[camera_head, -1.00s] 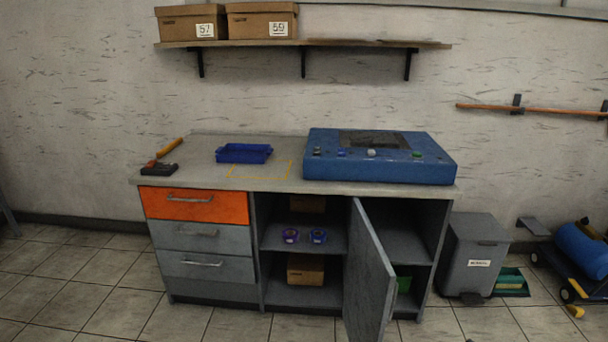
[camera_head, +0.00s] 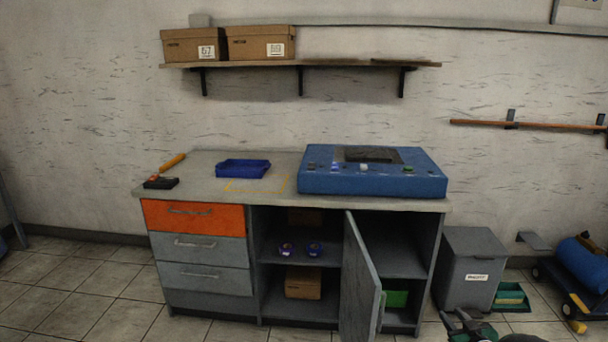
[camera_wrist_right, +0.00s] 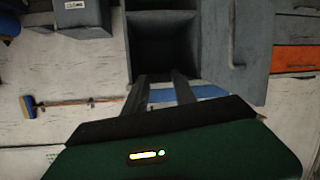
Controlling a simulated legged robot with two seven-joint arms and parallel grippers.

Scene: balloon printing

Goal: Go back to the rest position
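My right gripper (camera_head: 464,322) shows at the bottom right edge of the head view, in front of the bin and clear of the workbench. In the right wrist view its two dark fingers (camera_wrist_right: 160,78) stand apart with nothing between them, so it is open and empty. That view is upside down and shows the open cabinet beyond the fingers. My left gripper is not in the head view.
The workbench (camera_head: 210,188) carries a blue machine (camera_head: 372,180) and blue tray (camera_head: 243,168). Its cabinet door (camera_head: 358,275) hangs open toward me. A grey bin (camera_head: 468,262) stands right of it. Floor shows at left (camera_head: 85,290).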

